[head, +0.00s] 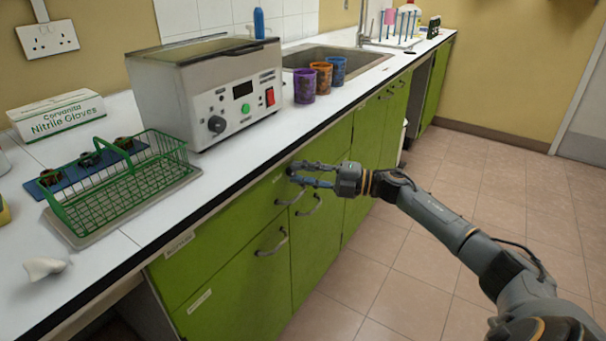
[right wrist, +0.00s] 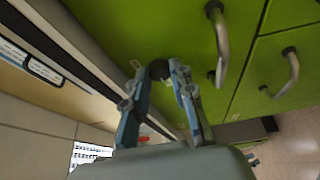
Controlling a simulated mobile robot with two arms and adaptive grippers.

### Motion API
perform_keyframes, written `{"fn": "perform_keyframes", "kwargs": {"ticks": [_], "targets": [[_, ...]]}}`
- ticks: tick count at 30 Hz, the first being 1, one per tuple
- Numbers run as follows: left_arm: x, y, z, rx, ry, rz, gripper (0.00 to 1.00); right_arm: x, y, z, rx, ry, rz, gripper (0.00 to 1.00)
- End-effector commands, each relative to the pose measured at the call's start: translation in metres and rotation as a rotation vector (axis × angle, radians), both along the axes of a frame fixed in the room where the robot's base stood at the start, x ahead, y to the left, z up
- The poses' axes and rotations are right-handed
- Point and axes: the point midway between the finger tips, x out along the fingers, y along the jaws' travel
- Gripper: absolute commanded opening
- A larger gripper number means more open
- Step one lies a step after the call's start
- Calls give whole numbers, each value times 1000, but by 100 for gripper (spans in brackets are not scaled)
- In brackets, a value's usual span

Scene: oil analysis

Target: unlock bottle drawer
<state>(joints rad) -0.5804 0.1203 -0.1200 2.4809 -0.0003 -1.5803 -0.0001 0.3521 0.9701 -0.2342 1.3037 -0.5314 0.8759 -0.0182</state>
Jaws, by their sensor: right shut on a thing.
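My right gripper (head: 296,176) is at the green drawer and cabinet fronts (head: 235,222) under the counter. In the right wrist view its blue-grey fingers (right wrist: 160,82) are shut on a small dark round knob (right wrist: 158,69) on the green front, close under the counter edge. The knob looks like a lock, but the fingers partly hide it. A curved metal handle (head: 291,196) is just below the gripper in the head view; it also shows in the right wrist view (right wrist: 221,45). My left gripper is not in view.
More handles (head: 271,243) stick out from the green fronts nearby. On the white counter (head: 125,238) are a green wire basket (head: 128,195), a grey bath device (head: 205,90), a glove box (head: 58,115) and cups (head: 305,86) by the sink. The tiled floor (head: 395,265) is clear.

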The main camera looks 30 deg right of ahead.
Motion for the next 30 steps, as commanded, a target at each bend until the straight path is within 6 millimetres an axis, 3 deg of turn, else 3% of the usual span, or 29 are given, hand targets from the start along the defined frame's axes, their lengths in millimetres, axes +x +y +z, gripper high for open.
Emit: {"fn": "perform_keyframes", "kwargs": {"ticks": [18,19,22,30], "targets": [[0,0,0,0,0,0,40,0,1,-1,-41,-16,1,0],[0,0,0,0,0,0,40,0,1,-1,-41,-16,1,27],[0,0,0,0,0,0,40,0,1,-1,-41,-16,1,47],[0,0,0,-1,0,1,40,0,0,0,-40,-16,0,48]]}}
